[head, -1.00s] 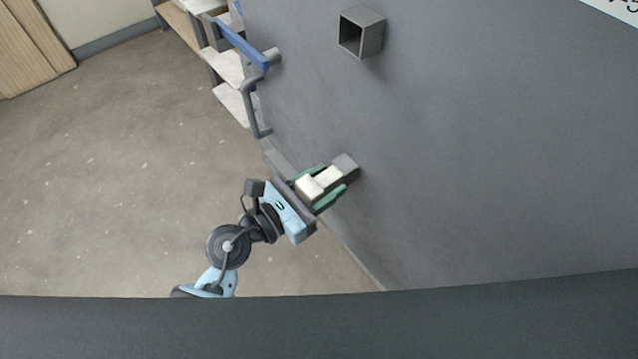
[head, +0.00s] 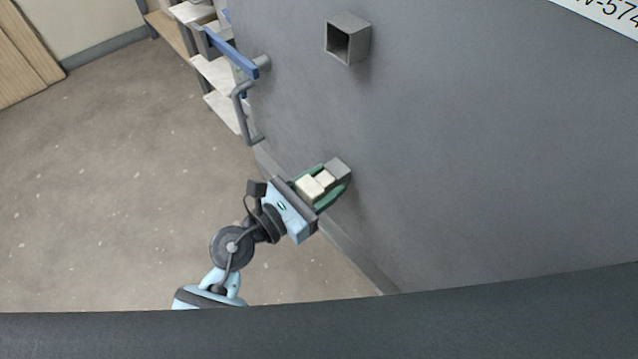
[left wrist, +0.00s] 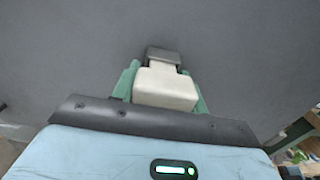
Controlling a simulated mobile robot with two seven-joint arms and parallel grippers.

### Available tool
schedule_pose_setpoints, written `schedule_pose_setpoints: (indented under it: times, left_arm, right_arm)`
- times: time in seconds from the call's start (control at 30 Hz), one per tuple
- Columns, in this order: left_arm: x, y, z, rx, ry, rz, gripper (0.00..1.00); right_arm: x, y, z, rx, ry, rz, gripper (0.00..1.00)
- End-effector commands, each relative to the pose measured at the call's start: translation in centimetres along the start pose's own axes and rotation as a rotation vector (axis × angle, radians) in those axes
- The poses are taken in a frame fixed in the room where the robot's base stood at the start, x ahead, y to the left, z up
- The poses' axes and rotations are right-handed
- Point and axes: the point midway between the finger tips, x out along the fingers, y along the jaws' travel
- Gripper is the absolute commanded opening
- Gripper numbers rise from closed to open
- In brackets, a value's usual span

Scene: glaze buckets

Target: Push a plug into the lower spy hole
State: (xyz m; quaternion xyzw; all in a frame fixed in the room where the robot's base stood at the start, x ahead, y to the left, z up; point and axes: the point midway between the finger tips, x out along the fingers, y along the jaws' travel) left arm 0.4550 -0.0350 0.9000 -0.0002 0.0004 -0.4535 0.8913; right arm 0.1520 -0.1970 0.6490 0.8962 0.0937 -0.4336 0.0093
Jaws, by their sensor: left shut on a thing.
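My left gripper (head: 324,187) has its green fingers shut on a cream plug (head: 310,189). The plug also shows between the fingers in the left wrist view (left wrist: 165,90). Its narrower front end meets the lower spy hole (head: 339,168), a grey square tube standing out from the grey kiln wall. The plug's tip is hidden, and its front part appears to be in the tube's mouth. In the left wrist view the tube (left wrist: 163,54) lies straight ahead of the plug. The upper spy hole (head: 348,40) is an open, empty square tube. My right gripper is not in view.
The grey wall (head: 480,160) fills the right side. A bent grey handle (head: 240,112) and a blue bar (head: 231,54) stick out at its left edge. Shelves (head: 215,72) stand behind them. The floor (head: 110,180) at left is clear.

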Motion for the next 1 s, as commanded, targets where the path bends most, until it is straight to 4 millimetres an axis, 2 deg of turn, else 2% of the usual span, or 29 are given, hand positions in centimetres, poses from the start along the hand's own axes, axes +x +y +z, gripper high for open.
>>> schedule_pose_setpoints:
  times: [0.57, 1.0]
  left_arm:
    - [0.5, 0.0, 0.1, 0.001, -0.001, 0.000, 0.19]
    - [1.7, 0.0, 0.1, 0.001, -0.001, 0.000, 0.19]
  right_arm:
    - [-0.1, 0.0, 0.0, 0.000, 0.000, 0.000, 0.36]
    - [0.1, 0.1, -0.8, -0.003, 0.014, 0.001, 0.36]
